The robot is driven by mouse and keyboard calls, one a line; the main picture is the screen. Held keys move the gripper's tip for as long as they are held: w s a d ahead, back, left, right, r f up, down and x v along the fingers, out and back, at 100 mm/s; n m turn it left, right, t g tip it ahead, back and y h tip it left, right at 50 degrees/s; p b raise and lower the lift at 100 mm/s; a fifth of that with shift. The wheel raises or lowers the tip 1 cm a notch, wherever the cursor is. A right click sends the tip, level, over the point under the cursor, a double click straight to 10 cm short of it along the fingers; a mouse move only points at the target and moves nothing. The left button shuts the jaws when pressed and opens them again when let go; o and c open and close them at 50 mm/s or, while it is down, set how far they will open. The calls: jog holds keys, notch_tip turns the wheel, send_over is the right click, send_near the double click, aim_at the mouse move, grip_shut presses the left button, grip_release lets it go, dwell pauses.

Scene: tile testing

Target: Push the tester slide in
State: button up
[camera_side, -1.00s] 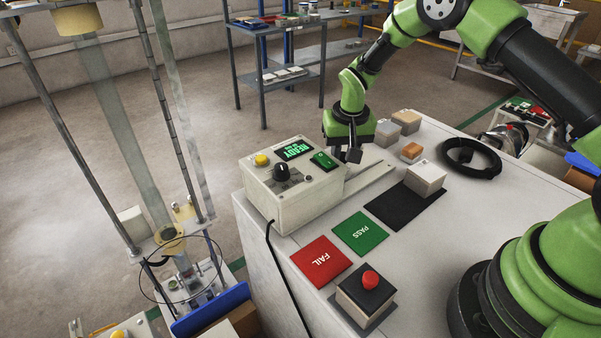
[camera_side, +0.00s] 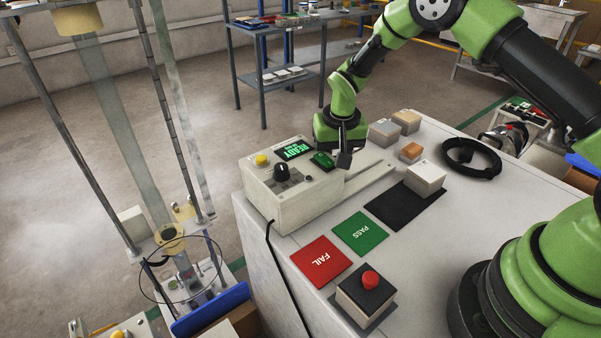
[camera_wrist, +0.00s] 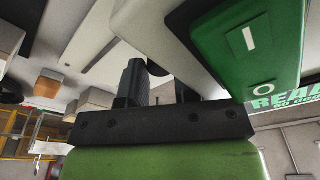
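The tester (camera_side: 290,205) is a cream box with a lit READY display (camera_side: 294,150), a black knob, a yellow button and a green switch (camera_side: 322,160). Its pale slide (camera_side: 372,176) sticks out at the right side. My gripper (camera_side: 344,160) points down at the tester's right end, above the slide's inner part. In the wrist view, the two dark fingers (camera_wrist: 160,84) stand apart, with a small dark round part (camera_wrist: 157,68) between their tips. The tester's body partly hides one finger. Whether they grip that part is unclear. The green switch shows close by (camera_wrist: 250,50).
A grey-white block (camera_side: 426,176) stands on a black mat (camera_side: 400,208). Green PASS (camera_side: 361,233) and red FAIL (camera_side: 321,262) pads and a red button box (camera_side: 370,281) lie in front. Several small blocks (camera_side: 408,121) and a black cable ring (camera_side: 472,158) are behind.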

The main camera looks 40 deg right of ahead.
jog(key=shift+o, duration=0.3)
jog(key=shift+a+r, duration=0.15)
jog(key=shift+r, duration=1.5)
jog(key=shift+o, duration=0.9)
jog(key=shift+r, duration=1.45)
